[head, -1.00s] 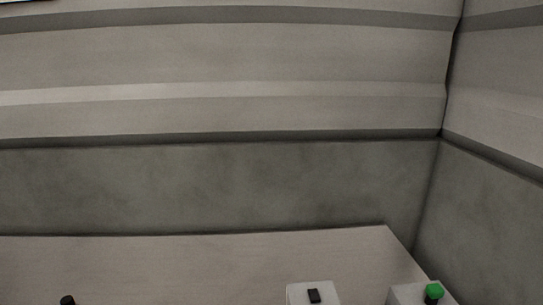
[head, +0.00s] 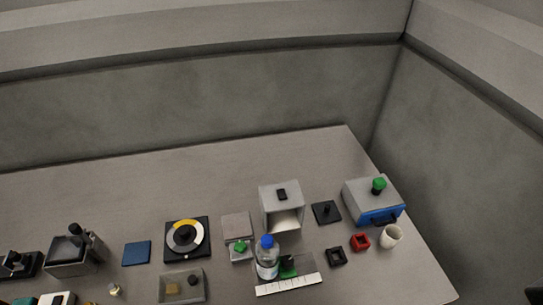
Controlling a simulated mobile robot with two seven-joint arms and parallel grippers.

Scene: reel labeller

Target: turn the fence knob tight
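I cannot tell for sure which part is the fence knob. A green knob (head: 378,184) stands on top of a grey and blue box (head: 367,202) at the right. Another green knob or button (head: 240,247) sits on a small grey base left of the bottle. Neither of my grippers is in view.
A grey open-fronted housing (head: 280,197) stands behind the bottle. A turntable with a yellow and white ring (head: 187,236), a grey tray (head: 182,286) and a dark machine (head: 74,250) are to the left. A white cup (head: 391,236) is near the right edge. The table's back strip is clear.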

